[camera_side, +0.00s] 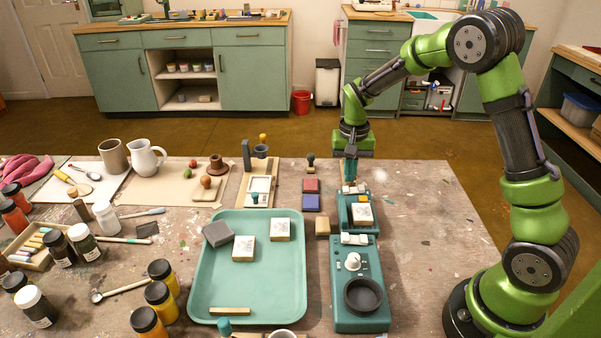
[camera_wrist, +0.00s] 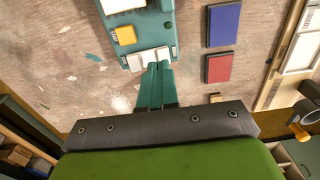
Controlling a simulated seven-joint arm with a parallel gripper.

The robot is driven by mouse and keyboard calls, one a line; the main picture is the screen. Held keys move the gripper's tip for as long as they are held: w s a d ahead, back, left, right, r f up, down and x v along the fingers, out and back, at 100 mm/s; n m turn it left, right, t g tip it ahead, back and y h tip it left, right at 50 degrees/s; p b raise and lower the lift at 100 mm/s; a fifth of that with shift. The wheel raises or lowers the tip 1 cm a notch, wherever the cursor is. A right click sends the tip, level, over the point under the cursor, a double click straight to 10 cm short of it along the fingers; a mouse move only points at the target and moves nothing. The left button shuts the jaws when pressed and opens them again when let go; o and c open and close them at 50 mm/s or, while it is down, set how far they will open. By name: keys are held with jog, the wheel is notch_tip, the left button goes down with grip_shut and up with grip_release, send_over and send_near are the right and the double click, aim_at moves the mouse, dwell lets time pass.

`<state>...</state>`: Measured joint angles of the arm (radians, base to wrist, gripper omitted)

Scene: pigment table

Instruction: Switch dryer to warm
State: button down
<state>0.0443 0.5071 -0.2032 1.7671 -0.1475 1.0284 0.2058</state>
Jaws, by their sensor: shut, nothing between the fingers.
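A small teal device (camera_side: 345,216), likely the dryer, stands on the table right of centre with a stamped white block (camera_side: 361,213) on it. In the wrist view the device's end (camera_wrist: 168,28) shows an orange-yellow button (camera_wrist: 124,35) and a pair of white rocker switches (camera_wrist: 148,58). My gripper (camera_side: 350,180) points down at this far end. In the wrist view its teal fingers (camera_wrist: 158,68) are together and empty, with their tips at the right-hand white switch. I cannot tell whether they touch it. The tips partly hide that switch and any marking there.
A second teal device with a white knob (camera_side: 353,261) and dark round dish (camera_side: 363,295) stands just in front. Red (camera_side: 311,186) and blue (camera_side: 311,203) pads lie left of the dryer. A teal tray (camera_side: 200,290) is further left. The table to the right is clear.

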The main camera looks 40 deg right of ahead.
aim_at(348, 189)
jog(key=shift+r, duration=2.3)
jog(key=shift+s+f, duration=0.1)
jog(key=shift+f, duration=0.1)
jog(key=s+a+r+n+t+y, duration=0.1)
jog(key=s+a+r+n+t, duration=0.1)
jog(key=s+a+r, duration=0.4)
jog(key=s+a+r+n+t+y, duration=0.1)
jog(key=s+a+r+n+t, duration=0.2)
jog(key=s, duration=0.9)
jog(key=a+r+t, duration=0.2)
jog(key=a+r, duration=0.1)
jog(key=r, duration=0.1)
jog(key=shift+s+r, duration=0.15)
jog(key=shift+r, duration=0.1)
